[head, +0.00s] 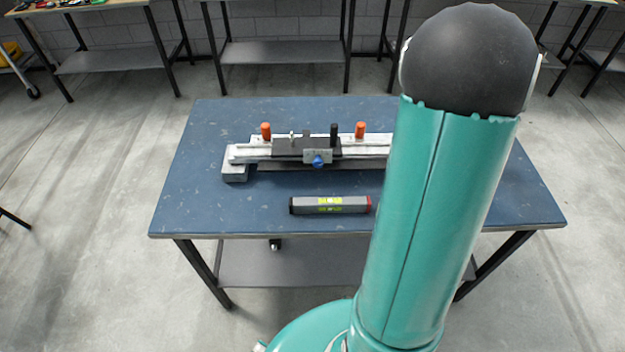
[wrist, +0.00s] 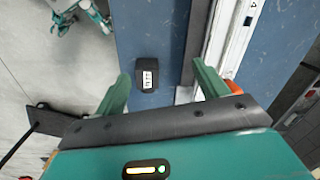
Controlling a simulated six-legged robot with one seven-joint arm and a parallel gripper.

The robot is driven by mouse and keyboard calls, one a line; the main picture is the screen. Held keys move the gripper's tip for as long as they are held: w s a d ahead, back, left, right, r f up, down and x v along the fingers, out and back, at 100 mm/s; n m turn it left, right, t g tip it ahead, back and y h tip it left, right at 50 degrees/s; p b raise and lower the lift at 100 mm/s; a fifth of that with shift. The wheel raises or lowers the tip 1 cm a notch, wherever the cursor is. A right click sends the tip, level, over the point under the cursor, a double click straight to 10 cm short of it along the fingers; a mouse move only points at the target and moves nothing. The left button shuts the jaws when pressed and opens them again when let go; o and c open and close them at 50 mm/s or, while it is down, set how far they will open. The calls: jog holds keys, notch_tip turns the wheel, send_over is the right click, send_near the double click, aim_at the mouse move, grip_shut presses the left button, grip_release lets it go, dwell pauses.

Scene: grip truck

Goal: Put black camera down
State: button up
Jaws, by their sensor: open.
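A small black camera (wrist: 148,85) with a white patch on it shows in the wrist view, over the blue tabletop close to its left edge. My gripper (wrist: 160,72) is open, with one green finger on each side of the camera in the picture. Gaps show between the camera and both fingers, and it appears to rest on the table beyond the fingertips. I cannot pick out the camera in the head view, where my arm covers the right part of the table.
The blue table (head: 200,190) holds a silver rail fixture (head: 318,150) with orange knobs. The rail (wrist: 228,45) runs right of the camera in the wrist view. The front left tabletop is clear.

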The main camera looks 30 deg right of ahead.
jog(key=w+a+r+n+t, duration=0.1)
jog(key=w+a+r+n, duration=0.15)
jog(key=a, duration=0.55)
jog(key=w+a+r+n+t, duration=0.15)
jog(key=a+r+n, duration=0.25)
jog(key=a, duration=0.4)
jog(key=w+a+r+n, duration=0.2)
jog(key=a+r+n, duration=0.15)
jog(key=a, duration=0.45)
jog(key=s+a+r+n+t, duration=0.1)
jog(key=s+a+n, duration=0.2)
jog(key=a, duration=0.6)
jog(key=s+a+r+n+t, duration=0.1)
jog(key=s+a+n, duration=0.3)
jog(key=a+n, duration=0.3)
jog(key=shift+a, duration=1.2)
jog(key=shift+s+d, duration=0.1)
